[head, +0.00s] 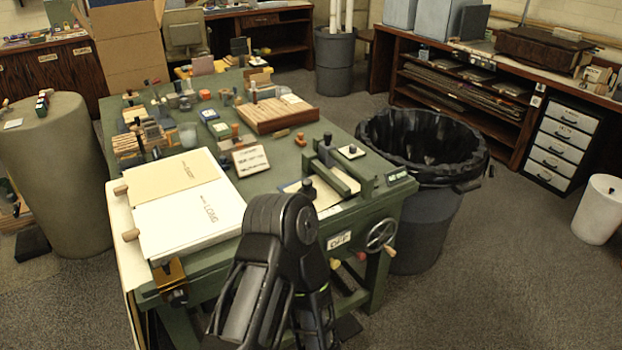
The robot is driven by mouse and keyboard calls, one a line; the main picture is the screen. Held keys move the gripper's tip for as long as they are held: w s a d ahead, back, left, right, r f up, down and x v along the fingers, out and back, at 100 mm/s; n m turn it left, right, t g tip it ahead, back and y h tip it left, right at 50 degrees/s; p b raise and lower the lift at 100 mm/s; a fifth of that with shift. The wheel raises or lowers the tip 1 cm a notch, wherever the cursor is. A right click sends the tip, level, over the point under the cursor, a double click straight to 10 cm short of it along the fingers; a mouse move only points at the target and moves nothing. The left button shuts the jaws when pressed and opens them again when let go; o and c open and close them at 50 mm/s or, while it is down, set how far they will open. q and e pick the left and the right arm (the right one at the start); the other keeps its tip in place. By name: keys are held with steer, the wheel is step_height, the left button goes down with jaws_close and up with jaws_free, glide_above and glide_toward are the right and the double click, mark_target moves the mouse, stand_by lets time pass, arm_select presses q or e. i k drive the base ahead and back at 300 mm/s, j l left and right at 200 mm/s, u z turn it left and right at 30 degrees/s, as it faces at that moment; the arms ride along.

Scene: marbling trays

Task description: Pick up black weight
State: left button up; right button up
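Two small black knob-shaped pieces stand near the front right of the green workbench (320,113). One black piece (308,188) stands on a pale sheet beside a green bar. Another black piece (325,148) is a little farther back by a green block. I cannot tell for sure which is the black weight. One of my black arms (272,255) rises in front of the bench's near edge and hides part of it. Neither gripper's fingers can be seen.
Papers (190,205) cover the bench's left front. A wooden rack (277,114), stamps and jars crowd its back. A handwheel (381,236) sticks out at the front. A lined black bin (425,150) stands close on the right. The floor at right is mostly clear.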

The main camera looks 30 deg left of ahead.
mark_target(307, 189)
steer(key=i+l+u, duration=0.1)
steer(key=i+u, duration=0.2)
steer(key=i+l+u, duration=0.3)
steer(key=i, duration=0.25)
steer(key=i+l+u, duration=0.3)
steer(key=i+j, duration=0.1)
